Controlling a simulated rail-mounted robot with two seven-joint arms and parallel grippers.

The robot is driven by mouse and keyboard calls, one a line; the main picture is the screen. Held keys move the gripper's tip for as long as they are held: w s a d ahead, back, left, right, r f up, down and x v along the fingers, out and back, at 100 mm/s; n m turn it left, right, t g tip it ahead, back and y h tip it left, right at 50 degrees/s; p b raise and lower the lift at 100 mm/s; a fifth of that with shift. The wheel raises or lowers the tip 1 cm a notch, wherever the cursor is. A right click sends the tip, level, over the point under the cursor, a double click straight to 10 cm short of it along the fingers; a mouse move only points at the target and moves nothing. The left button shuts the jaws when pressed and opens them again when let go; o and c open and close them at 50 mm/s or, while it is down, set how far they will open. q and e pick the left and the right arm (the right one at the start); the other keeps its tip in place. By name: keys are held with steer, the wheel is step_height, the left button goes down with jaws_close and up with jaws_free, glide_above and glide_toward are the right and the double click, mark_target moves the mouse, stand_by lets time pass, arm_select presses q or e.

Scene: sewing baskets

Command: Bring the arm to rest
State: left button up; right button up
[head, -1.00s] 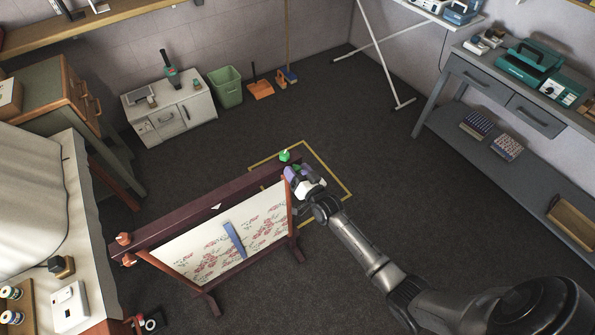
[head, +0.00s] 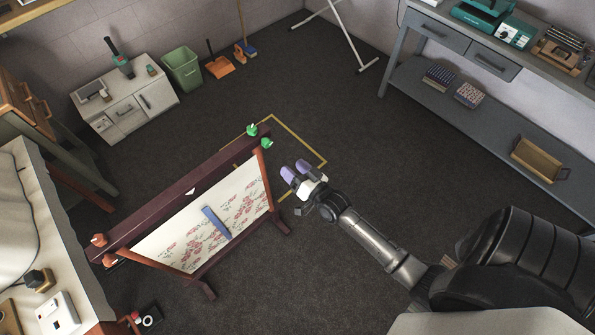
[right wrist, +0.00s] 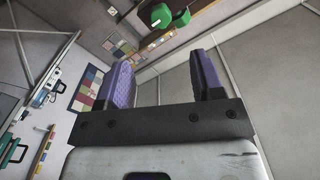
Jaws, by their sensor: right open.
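My right gripper (head: 296,172) is in the middle of the head view, with purple finger pads. It is open and empty, a little to the right of the frame's right end and apart from it. In the right wrist view its two fingers (right wrist: 165,80) stand apart with nothing between them. The wooden frame (head: 190,190) holds a floral cloth (head: 222,212) with a blue strip (head: 216,223) on it. Two green knobs (head: 252,130) are at its far right end; green also shows in the right wrist view (right wrist: 161,15). My left gripper is not in view.
A white cabinet (head: 125,110), green bin (head: 182,69) and orange dustpan (head: 220,68) stand at the back wall. A grey workbench (head: 480,62) runs along the right. A cloth-covered table (head: 50,240) is at the left.

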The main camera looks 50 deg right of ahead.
steer(key=shift+s, duration=0.55)
